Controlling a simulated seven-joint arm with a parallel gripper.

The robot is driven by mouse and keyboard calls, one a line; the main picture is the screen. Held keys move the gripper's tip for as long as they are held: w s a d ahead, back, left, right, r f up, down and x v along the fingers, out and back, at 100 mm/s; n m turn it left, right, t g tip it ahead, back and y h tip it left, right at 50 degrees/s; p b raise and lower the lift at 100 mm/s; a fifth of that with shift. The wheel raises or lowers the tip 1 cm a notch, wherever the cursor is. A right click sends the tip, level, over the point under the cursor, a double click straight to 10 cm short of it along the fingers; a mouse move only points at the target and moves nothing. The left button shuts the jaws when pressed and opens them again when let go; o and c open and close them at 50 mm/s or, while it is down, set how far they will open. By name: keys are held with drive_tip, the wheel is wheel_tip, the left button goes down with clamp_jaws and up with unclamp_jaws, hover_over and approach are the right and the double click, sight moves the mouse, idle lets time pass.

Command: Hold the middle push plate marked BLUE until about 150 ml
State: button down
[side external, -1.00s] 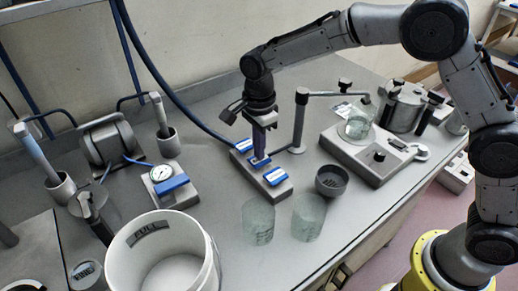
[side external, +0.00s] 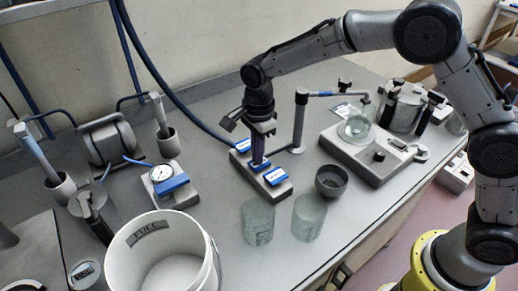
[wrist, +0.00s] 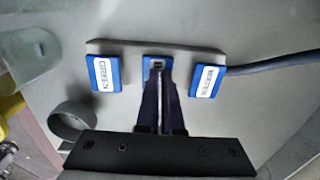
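The three-plate block (side external: 241,160) carries blue push plates. In the wrist view the left plate (wrist: 104,72) reads GREEN and the right plate (wrist: 207,80) looks like WATER. The middle plate (wrist: 157,62) is mostly covered by my fingers; its label is not readable. My gripper (side external: 257,163) points down with its narrow fingers together and empty, tips at the middle plate; contact looks likely but pressing depth is unclear. It also shows in the wrist view (wrist: 160,74). A glass beaker (side external: 356,127) stands on the scale (side external: 352,154) under the spout (side external: 366,98). Its level is unreadable.
Two glass beakers (side external: 258,221) (side external: 309,217) and a dark cup (side external: 331,182) stand in front of the block. A white bucket (side external: 205,265) is at front left. A gauge block (side external: 170,186) is left of the push plates. A blue hose (side external: 170,92) runs behind.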

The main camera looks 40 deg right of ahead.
drive_tip(key=shift+s+d+f, duration=0.1)
drive_tip(key=shift+s+f, duration=0.25)
drive_tip(key=shift+f, duration=0.35)
wheel_tip(320, 180, up, 15)
drive_tip(key=shift+w+r, duration=0.15)
drive_tip(key=shift+w, duration=0.2)
idle(1.6)
drive_tip(key=shift+s+r, duration=0.15)
drive_tip(key=shift+r, duration=0.6)
wheel_tip(320, 180, down, 14)
drive_tip(key=shift+f, duration=0.1)
idle(0.4)
